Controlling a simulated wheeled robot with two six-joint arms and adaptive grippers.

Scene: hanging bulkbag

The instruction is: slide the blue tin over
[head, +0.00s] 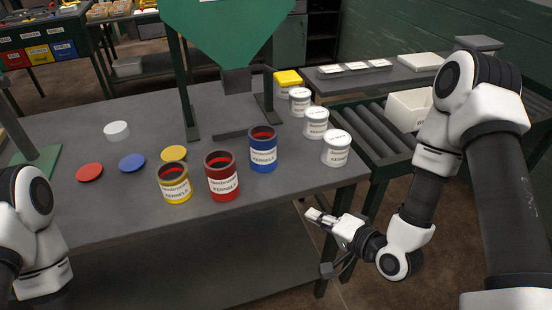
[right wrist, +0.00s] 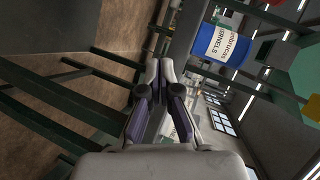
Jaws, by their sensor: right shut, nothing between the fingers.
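The blue tin (head: 263,150) stands upright and open on the grey table (head: 110,225), with a white label and red showing inside. It is the rightmost of a front row with a red tin (head: 222,177) and a yellow tin (head: 174,183). My right gripper (head: 311,216) is shut and empty, off the table's front right edge, apart from the blue tin. In the right wrist view the shut fingers (right wrist: 160,66) show, with the blue tin (right wrist: 224,44) at upper right. My left arm shows at the left; its gripper is out of view.
White-lidded tins (head: 336,149) and a yellow-lidded tin (head: 287,84) line the table's right side. Red (head: 89,172), blue (head: 132,162) and yellow (head: 173,153) lids lie left. A green hopper (head: 225,40) hangs above its stand. A roller conveyor (head: 368,128) is at right.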

